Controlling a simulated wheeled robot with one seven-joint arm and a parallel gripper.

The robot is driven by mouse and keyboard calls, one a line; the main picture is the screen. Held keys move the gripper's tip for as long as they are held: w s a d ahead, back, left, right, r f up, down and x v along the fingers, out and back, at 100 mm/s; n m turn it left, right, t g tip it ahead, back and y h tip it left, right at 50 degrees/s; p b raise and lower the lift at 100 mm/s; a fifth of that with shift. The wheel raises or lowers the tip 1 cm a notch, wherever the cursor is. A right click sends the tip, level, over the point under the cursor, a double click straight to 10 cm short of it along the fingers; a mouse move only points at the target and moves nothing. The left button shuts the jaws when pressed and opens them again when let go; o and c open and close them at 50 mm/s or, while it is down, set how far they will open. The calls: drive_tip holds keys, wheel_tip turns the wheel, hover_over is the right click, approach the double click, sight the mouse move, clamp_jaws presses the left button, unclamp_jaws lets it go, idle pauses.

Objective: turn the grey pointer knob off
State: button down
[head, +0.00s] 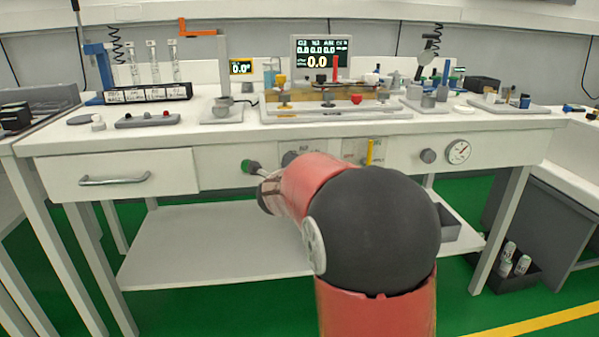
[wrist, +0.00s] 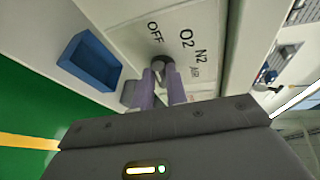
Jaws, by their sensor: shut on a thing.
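The grey pointer knob (wrist: 159,62) sits on a white label plate (wrist: 140,27) marked OFF, O2, N2 and AIR in the wrist view. My gripper (wrist: 162,77) is at the knob, its two purple-grey fingers shut on it from either side. The fingertips cover much of the knob, so I cannot tell which label its pointer faces. In the head view the plate and a grey knob (head: 289,158) show partly above my red arm on the bench's front panel; my gripper is hidden there behind the arm.
A yellow lever (head: 370,152), another grey knob (head: 428,156) and a round gauge (head: 458,151) are to the right. A drawer handle (head: 115,180) projects at left. A blue open box (wrist: 90,64) shows in the wrist view.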

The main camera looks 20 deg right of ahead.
drive_tip(key=shift+f, duration=0.1)
drive_tip(key=c, duration=1.4)
unclamp_jaws()
drive_tip(key=v, duration=0.7)
drive_tip(key=shift+s+a, duration=0.2)
drive_tip(key=shift+s, duration=0.15)
